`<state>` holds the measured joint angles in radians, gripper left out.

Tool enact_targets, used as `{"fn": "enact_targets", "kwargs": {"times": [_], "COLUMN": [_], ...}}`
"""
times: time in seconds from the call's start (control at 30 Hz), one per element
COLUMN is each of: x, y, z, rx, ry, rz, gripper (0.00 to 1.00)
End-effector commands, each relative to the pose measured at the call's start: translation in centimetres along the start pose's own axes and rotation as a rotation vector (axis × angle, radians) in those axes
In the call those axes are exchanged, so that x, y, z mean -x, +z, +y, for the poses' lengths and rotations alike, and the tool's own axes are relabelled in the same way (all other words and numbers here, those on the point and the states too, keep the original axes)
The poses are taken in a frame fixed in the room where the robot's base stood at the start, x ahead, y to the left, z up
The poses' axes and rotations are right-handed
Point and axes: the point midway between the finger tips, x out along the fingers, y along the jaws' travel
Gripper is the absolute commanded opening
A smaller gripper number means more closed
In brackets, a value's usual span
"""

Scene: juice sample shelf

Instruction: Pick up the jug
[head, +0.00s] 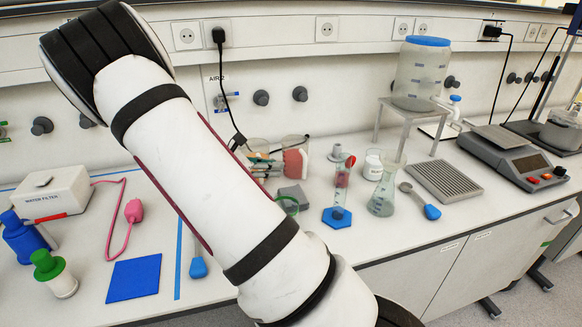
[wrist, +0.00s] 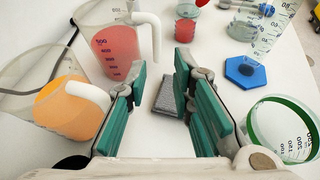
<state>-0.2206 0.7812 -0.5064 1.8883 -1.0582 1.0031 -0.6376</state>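Two clear measuring jugs with white handles show in the wrist view. One jug with red liquid (wrist: 116,48) stands upper left of my gripper, its handle curving toward the fingers. The other jug with orange liquid (wrist: 62,108) is at the left, its handle also pointing toward the left finger. In the head view the red jug (head: 295,160) stands near the back wall, partly behind my arm; the other is mostly hidden. My gripper (wrist: 160,76) is open, with green pads apart and nothing between them. In the head view my arm hides it.
A grey block (wrist: 167,98) lies below the fingers' gap. A green-rimmed beaker (wrist: 283,128) is right of the gripper. A blue hexagonal stand (wrist: 245,72) and a flask (head: 382,190) are further right. A blue mat (head: 134,278) and green-capped bottle (head: 54,273) are at left.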

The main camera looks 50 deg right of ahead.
Motion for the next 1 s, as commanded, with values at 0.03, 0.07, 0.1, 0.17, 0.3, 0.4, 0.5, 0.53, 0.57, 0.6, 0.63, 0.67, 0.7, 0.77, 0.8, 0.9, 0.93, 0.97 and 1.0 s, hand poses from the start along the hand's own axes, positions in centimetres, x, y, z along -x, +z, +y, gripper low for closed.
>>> {"fn": "enact_targets", "kwargs": {"times": [0.03, 0.07, 0.1, 0.17, 0.3, 0.4, 0.5, 0.53, 0.57, 0.6, 0.63, 0.67, 0.7, 0.77, 0.8, 0.9, 0.93, 0.97, 1.0], "x": [-0.1, -0.2, -0.2, -0.4, -1.9, -3.8, -5.7, -6.2, -6.6, -7.2, -7.5, -7.8, -8.1, -8.4, -8.5, -9.0, -9.2, -9.5, -9.9], "y": [-0.7, -0.8, -0.9, -0.9, -0.8, -0.8, -0.8, -0.8, -0.8, -0.8, -0.8, -0.8, -0.8, -0.9, -0.9, -0.9, -0.8, -0.8, -0.8], "z": [0.4, 0.5, 0.5, 0.6, 0.5, 0.4, 0.4, 0.4, 0.4, 0.4, 0.4, 0.4, 0.5, 0.5, 0.5, 0.5, 0.5, 0.5, 0.5], "rx": [0.000, 0.000, 0.000, 0.000, -0.001, 0.000, 0.000, 0.001, 0.000, 0.000, 0.000, 0.000, 0.000, 0.000, 0.000, -0.001, -0.001, -0.001, -0.001], "ry": [0.000, 0.000, 0.000, 0.000, -0.003, -0.005, -0.004, -0.004, -0.003, -0.002, -0.003, -0.003, -0.002, -0.001, 0.000, 0.000, -0.001, -0.001, -0.002], "rz": [0.000, 0.000, 0.000, 0.000, -0.002, -0.003, -0.001, -0.001, -0.002, -0.001, -0.001, -0.001, -0.001, 0.000, 0.000, 0.000, -0.001, -0.001, -0.002], "gripper": [0.22, 0.22, 0.22, 0.22, 0.22, 0.22, 0.22, 0.22, 0.22, 0.22, 0.22, 0.22, 0.22, 0.22, 0.22, 0.22, 0.22, 0.22, 0.22]}}
